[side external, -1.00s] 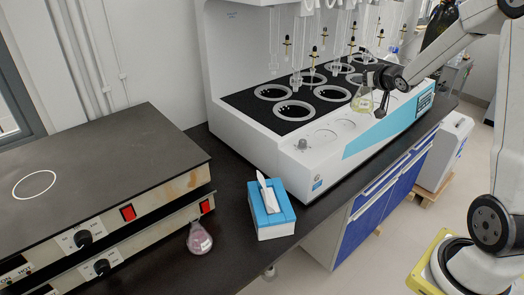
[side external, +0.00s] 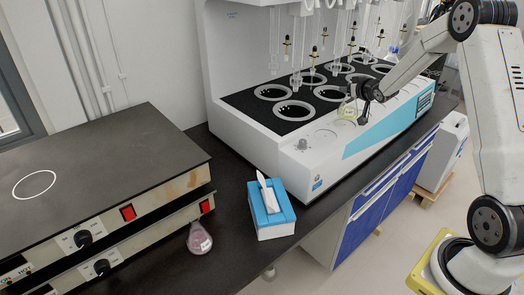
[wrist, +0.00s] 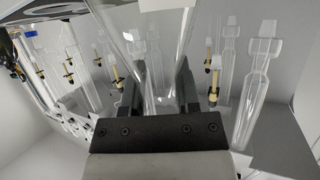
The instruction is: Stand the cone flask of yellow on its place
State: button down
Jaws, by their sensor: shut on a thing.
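The cone flask of yellow (side external: 348,111) is a small clear flask with a pale yellow content and a label. It is at the front of the distiller, close above its white front ledge. My gripper (side external: 364,98) is shut on it from the right. In the wrist view the clear glass (wrist: 150,45) of the flask is between the two dark fingers of my gripper (wrist: 160,88). The flask's lower part is out of clear sight there. I cannot tell from the side view whether the flask touches the ledge.
The distiller's ledge (side external: 318,152) has faint round marks. Behind it are ringed black wells (side external: 292,110) and hanging glass tubes. A pink flask (side external: 199,240) stands by the hotplates (side external: 110,160), whose top bears a white circle. A blue tissue box (side external: 272,212) stands nearby on the bench.

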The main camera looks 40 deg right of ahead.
aim_at(348, 98)
jog(key=shift+w+d+f, duration=0.15)
jog(key=shift+w+f, duration=0.1)
jog(key=shift+f, duration=1.55)
jog(key=shift+f, duration=0.15)
jog(key=shift+c, duration=1.7)
grip_release()
jog(key=shift+s+r, duration=0.35)
jog(key=shift+s, duration=0.05)
jog(key=v, duration=1.1)
jog(key=shift+a, duration=0.2)
